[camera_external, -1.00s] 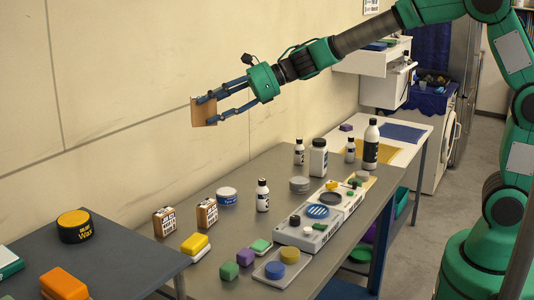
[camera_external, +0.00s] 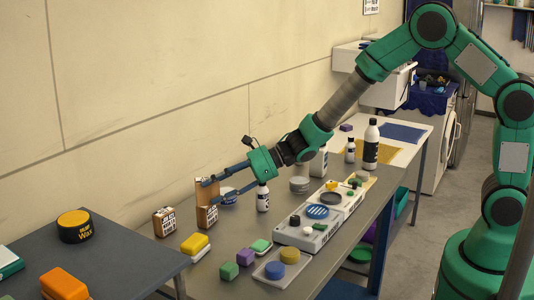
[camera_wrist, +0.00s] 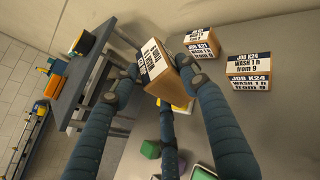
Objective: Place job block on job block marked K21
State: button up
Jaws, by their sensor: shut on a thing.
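My gripper (camera_external: 206,189) is shut on a wooden job block (camera_external: 207,187) with a white label. The held block also shows in the wrist view (camera_wrist: 157,68), tilted between the fingers; its label is only partly readable. The job block marked K21 (camera_wrist: 201,43) stands on the grey table beyond the held block; it appears to be the left of two blocks in the external view (camera_external: 164,222). The block marked K24 (camera_wrist: 249,75) stands to its right and in the external view (camera_external: 207,217) shows just below the held block. Whether they touch cannot be told.
A yellow sponge (camera_external: 195,243) lies in front of the blocks. The wall rises behind.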

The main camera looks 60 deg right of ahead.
jog(key=shift+f, duration=0.15)
jog(key=shift+w, duration=0.15)
jog(key=w+a, duration=0.2)
jog(key=w, duration=0.5)
jog(key=w+a+f, duration=0.1)
jog(key=w+a, duration=0.1)
jog(key=w, duration=0.6)
jog(key=shift+a+f+b, duration=0.25)
jog(key=shift+a+b, duration=0.05)
jog(key=shift+b, duration=0.1)
jog(key=shift+f, duration=0.1)
jog(key=shift+f+b, duration=0.4)
jog(key=shift+f, duration=1.2)
jog(key=shift+f, duration=0.15)
jog(key=o, duration=1.2)
